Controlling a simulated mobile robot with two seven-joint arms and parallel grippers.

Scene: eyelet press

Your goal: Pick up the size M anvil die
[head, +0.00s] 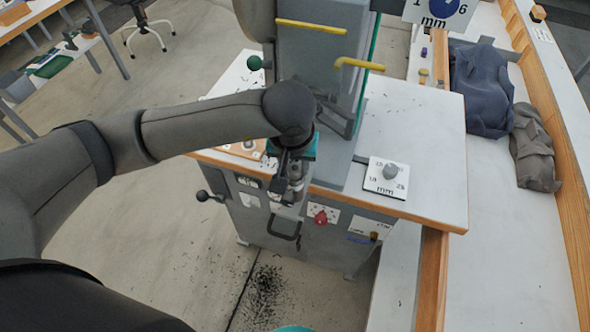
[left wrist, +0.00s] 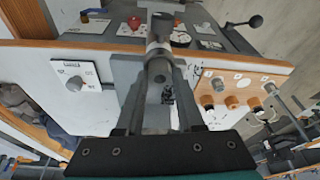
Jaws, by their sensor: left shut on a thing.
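My left gripper (head: 292,178) is at the front edge of the press table, just right of the wooden die rack (head: 243,149). In the left wrist view its two fingers are closed on a grey metal cylinder (left wrist: 157,69), which looks like an anvil die. I cannot read a size mark on it. A grey metal part of the press stands right behind it, and I cannot tell whether they touch. Several dies stand in the rack (left wrist: 232,102) beside the fingers. My right gripper is not in view.
The grey press (head: 312,65) with yellow handles rises behind my gripper. A white plate marked mm with a grey knob (head: 390,171) lies on the table's right side. A red knob (head: 320,217) is on the cabinet front. Dark cloths (head: 482,88) lie on the right bench.

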